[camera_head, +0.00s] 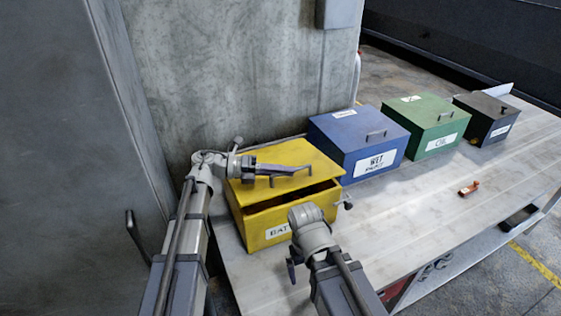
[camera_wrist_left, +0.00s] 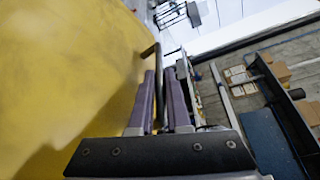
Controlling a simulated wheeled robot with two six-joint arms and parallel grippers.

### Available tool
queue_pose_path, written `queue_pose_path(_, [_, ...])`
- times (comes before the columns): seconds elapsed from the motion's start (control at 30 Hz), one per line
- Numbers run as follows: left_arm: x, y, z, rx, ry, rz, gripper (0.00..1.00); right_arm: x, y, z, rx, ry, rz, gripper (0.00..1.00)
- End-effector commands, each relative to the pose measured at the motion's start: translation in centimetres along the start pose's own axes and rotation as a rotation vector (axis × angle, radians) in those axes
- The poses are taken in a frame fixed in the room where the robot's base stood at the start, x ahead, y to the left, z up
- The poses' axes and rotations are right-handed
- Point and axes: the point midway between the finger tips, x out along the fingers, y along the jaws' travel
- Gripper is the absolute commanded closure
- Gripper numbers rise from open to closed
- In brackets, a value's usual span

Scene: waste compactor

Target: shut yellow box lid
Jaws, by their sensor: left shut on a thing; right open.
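The yellow box (camera_head: 262,217) stands at the near left end of the bench, with a partly hidden label on its front. Its yellow lid (camera_head: 285,156) is slightly raised, with a dark gap along the front edge. My left gripper (camera_head: 290,172) reaches over the lid from the left and is shut on the lid handle. In the left wrist view the dark handle (camera_wrist_left: 149,52) meets the fingers beside the yellow lid surface (camera_wrist_left: 60,70). My right gripper (camera_head: 308,214) is open and low in front of the box; its fingers are mostly hidden.
A blue box (camera_head: 340,143), a green box (camera_head: 432,118) and a dark grey box (camera_head: 490,112) stand shut in a row to the right. A small orange-red object (camera_head: 469,188) lies on the bench (camera_head: 420,212). A concrete wall (camera_head: 230,70) rises close behind the yellow box.

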Motion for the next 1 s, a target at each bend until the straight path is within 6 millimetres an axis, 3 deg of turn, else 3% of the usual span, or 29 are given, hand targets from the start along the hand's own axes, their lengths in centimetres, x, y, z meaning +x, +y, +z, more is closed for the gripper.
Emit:
queue_pose_path(0.03, [0.3,1.0,-0.8,0.027,-0.001,0.013,1.00,1.0,-0.1,-0.1,0.000,0.000,0.000,0.00])
queue_pose_path(0.33, [1.0,3.2,-2.4,0.147,-0.002,0.062,1.00,2.8,-0.3,-0.2,0.000,0.000,0.000,0.00])
queue_pose_path(0.97, [1.2,3.9,-3.0,0.187,0.006,0.080,1.00,3.3,-0.3,-0.2,0.000,0.000,0.000,0.00])
queue_pose_path(1.0, [1.2,3.9,-3.0,0.187,0.006,0.080,0.83,3.3,-0.3,-0.2,0.000,0.000,0.000,0.00])
